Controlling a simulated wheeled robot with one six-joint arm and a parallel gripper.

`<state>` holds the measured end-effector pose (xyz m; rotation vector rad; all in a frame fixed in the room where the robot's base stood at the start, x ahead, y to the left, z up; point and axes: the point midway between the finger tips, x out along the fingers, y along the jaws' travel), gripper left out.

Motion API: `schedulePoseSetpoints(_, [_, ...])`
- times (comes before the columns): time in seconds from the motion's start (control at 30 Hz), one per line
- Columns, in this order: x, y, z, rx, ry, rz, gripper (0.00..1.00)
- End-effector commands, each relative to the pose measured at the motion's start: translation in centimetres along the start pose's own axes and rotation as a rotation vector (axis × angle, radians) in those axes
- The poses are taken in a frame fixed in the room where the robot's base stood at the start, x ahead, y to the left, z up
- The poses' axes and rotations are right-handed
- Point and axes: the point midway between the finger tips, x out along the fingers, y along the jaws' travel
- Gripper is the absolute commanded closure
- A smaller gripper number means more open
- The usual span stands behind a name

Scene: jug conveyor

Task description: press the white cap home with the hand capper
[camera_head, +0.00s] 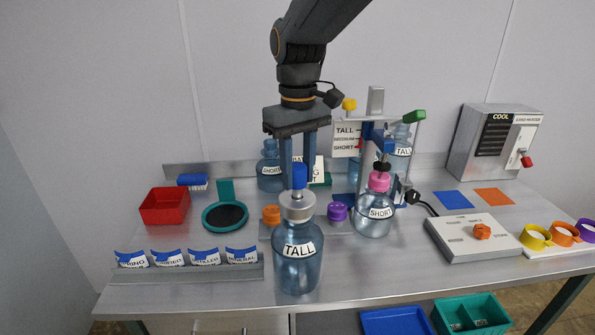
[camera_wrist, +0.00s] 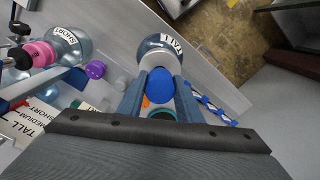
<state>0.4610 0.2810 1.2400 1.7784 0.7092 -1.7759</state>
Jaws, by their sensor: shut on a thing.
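The hand capper, with a blue handle (camera_head: 299,177) and a grey bell (camera_head: 298,208), stands upright on the neck of the clear blue jug marked TALL (camera_head: 298,272). My gripper (camera_head: 302,168) is shut on the blue handle from above. In the wrist view the handle (camera_wrist: 160,86) is between my two fingers, with the TALL jug (camera_wrist: 168,42) beyond it. The bell looks to be over the jug's mouth and touching it. The white cap is not clearly seen; the bell hides the mouth, so I cannot tell how a cap sits there.
A SHORT jug (camera_head: 374,222) with a pink cap stands at the press, right. Orange (camera_head: 271,214) and purple (camera_head: 338,211) caps lie beside the TALL jug. A label rack (camera_head: 190,272), green-rimmed round pad (camera_head: 225,216) and red bin (camera_head: 165,206) are left. A control box (camera_head: 470,240) is right.

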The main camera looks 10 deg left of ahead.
Motion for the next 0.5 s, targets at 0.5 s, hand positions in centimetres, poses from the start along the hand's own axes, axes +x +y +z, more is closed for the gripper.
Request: schedulePoseSetpoints(0.5, [-2.2,0.0,0.0,0.000,0.001,0.000,0.95])
